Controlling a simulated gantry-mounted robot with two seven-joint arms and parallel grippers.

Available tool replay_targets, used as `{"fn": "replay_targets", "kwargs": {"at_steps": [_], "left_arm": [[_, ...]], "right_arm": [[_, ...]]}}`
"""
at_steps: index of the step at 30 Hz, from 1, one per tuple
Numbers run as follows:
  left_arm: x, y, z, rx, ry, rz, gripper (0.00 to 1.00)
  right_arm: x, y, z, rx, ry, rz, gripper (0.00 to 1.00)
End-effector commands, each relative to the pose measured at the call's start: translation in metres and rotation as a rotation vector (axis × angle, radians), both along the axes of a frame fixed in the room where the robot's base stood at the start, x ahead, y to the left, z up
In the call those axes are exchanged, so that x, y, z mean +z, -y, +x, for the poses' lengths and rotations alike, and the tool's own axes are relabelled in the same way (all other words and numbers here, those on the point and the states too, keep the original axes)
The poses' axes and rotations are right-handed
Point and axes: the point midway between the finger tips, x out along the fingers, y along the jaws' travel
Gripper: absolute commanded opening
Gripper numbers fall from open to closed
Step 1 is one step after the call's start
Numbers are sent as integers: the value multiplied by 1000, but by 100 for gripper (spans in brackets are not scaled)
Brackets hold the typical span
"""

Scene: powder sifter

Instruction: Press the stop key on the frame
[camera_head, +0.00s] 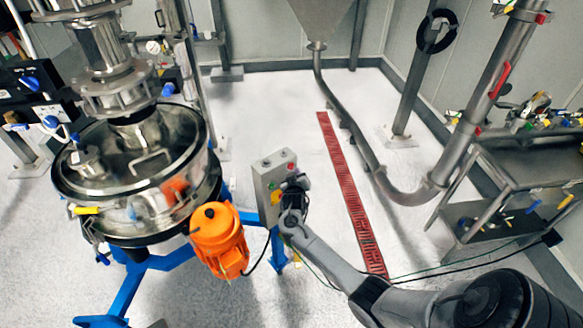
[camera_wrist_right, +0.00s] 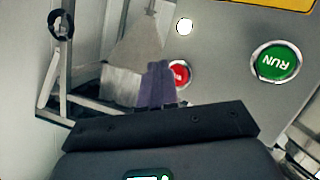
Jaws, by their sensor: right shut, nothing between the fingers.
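The grey control box (camera_head: 268,180) stands on the blue frame beside the orange motor. In the right wrist view its panel (camera_wrist_right: 222,75) fills the right side. The red key (camera_wrist_right: 180,74) sits on this panel, its left part hidden behind my right gripper's fingers. A green RUN key (camera_wrist_right: 275,62) is to its right. My right gripper (camera_wrist_right: 157,80) is shut and empty, its fingertips overlapping the red key's left edge in the picture. I cannot tell whether they touch it. In the head view my right gripper (camera_head: 294,183) is at the box's right side. My left gripper is not in view.
The orange motor (camera_head: 218,240) and the steel sifter (camera_head: 130,170) stand left of the box. A small white lamp (camera_wrist_right: 184,25) is above the red key. A red floor grating (camera_head: 350,195) and a curved steel pipe (camera_head: 405,192) lie to the right.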

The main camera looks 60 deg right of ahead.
Motion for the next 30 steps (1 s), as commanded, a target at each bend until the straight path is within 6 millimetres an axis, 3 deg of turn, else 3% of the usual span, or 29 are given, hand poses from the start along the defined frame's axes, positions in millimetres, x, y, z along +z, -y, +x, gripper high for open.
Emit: {"fn": "replay_targets", "kwargs": {"at_steps": [30], "left_arm": [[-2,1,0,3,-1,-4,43]], "right_arm": [[0,2,8,0,0,0,0]]}}
